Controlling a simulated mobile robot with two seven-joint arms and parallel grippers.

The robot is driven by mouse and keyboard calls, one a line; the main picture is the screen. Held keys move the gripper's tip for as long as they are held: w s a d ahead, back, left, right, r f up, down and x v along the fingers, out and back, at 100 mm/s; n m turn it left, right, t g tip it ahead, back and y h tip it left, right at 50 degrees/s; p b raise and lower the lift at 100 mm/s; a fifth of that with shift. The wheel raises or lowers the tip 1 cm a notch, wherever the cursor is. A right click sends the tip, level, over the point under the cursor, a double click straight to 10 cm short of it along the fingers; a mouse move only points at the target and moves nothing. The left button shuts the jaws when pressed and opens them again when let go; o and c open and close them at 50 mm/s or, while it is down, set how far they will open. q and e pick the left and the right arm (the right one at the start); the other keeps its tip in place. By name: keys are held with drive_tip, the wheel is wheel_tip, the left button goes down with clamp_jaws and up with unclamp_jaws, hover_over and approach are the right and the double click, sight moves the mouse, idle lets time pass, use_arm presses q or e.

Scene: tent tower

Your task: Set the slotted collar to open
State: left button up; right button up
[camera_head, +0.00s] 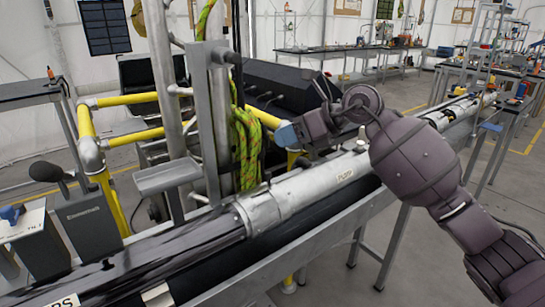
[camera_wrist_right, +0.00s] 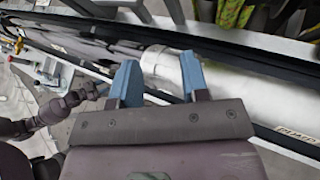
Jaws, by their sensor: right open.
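A silver slotted collar (camera_head: 264,208) sits around a long tube on the bench rail, left of a section lettered "PUMP" (camera_head: 345,174). Its slot and setting cannot be made out. In the right wrist view the bright metal collar (camera_wrist_right: 160,66) shows behind and between the blue fingertips. My right gripper (camera_head: 287,134) appears above and behind the tube in the head view, its blue fingers pointing left. The wrist view shows the right gripper (camera_wrist_right: 160,74) open with nothing held; contact with the collar cannot be told.
A grey upright post (camera_head: 210,120) with a small tray (camera_head: 168,177) stands left of the collar. A green rope (camera_head: 246,150) hangs close behind it. Yellow rails (camera_head: 92,150) and a black case (camera_head: 280,88) stand behind. The floor at front right is clear.

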sight(267, 172)
drive_tip(key=w+a+f+h, duration=0.1)
drive_tip(key=f, duration=0.2)
drive_tip(key=a+f+h+b, duration=0.1)
drive_tip(key=f, duration=0.2)
drive_tip(key=w+a+f+h, duration=0.1)
drive_tip(key=f, duration=0.3)
drive_tip(key=shift+w+a+f+n+g, duration=0.1)
drive_tip(key=shift+w+a+n+g, duration=0.2)
drive_tip(key=shift+w+g, duration=0.1)
drive_tip(key=shift+w+a+f, duration=0.15)
drive_tip(key=shift+a+f, duration=0.2)
drive_tip(key=shift+a, duration=0.05)
use_arm(q)
drive_tip(key=shift+f, duration=0.65)
drive_tip(key=shift+s, duration=0.1)
use_arm(e)
clamp_jaws()
